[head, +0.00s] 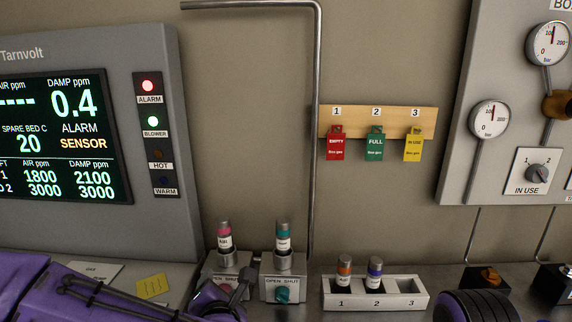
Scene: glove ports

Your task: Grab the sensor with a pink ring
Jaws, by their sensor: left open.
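The sensor with a pink ring (224,236) stands upright in the left of two grey holders, with a white label on its body. Its holder (215,264) is marked OPEN and SHUT, and its front is partly hidden by my left gripper. My left gripper (230,293) is open, low in front of that holder and below the sensor, with nothing seen between its fingers.
A teal-ringed sensor (283,244) stands in the right holder (282,287). A white rack (408,292) holds an orange-ringed sensor (344,272) and a blue-ringed sensor (375,272). A metal pipe (316,130) runs behind. The monitor (60,130) shows a SENSOR alarm.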

